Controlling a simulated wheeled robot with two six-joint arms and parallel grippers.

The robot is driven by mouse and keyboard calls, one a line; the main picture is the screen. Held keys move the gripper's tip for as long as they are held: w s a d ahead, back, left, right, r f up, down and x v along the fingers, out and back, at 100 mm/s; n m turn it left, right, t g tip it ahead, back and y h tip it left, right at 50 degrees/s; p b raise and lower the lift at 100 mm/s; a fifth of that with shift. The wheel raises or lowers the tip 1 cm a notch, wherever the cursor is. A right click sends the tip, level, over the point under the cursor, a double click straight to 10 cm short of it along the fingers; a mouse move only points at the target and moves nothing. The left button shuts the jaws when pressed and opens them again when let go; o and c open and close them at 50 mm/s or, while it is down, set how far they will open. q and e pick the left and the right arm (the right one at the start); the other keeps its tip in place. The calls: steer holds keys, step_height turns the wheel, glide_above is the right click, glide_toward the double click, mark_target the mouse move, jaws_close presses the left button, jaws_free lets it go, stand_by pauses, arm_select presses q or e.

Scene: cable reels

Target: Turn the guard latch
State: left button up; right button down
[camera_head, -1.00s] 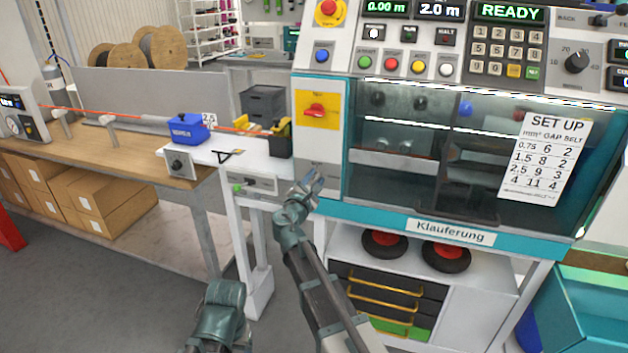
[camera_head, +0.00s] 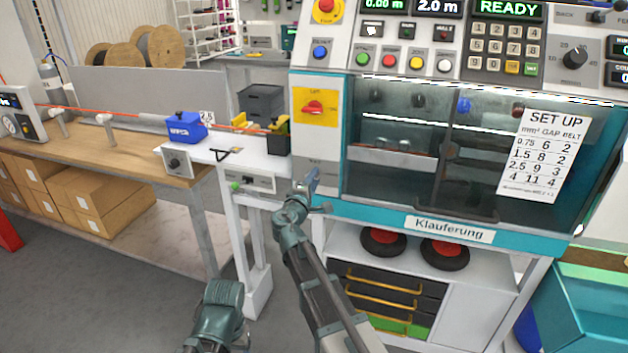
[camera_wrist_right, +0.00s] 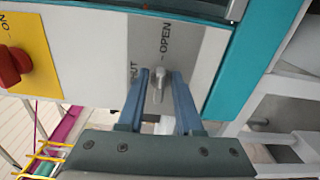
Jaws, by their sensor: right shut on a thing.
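The guard latch (camera_wrist_right: 158,86) is a small metal knob on a grey plate marked SHUT and OPEN, best seen in the right wrist view. My right gripper (camera_wrist_right: 160,85) has its two blue fingers on either side of the knob, shut on it. In the head view my right gripper (camera_head: 313,181) is at the lower part of the white panel left of the guard window (camera_head: 430,150), and it hides the latch there.
A red switch on a yellow plate (camera_head: 315,107) sits above the latch on the same panel. A white side bench (camera_head: 235,160) with a blue box (camera_head: 187,127) stands to the left. A white lower frame with black drawers (camera_head: 390,290) is below the window.

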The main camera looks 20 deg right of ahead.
steer(key=shift+s+m, duration=0.1)
steer(key=shift+m, duration=0.3)
steer(key=c, duration=0.9)
jaws_free()
steer(key=v, duration=1.3)
steer(key=shift+s+a, duration=0.25)
steer(key=shift+s, duration=0.05)
steer(key=shift+f, duration=0.1)
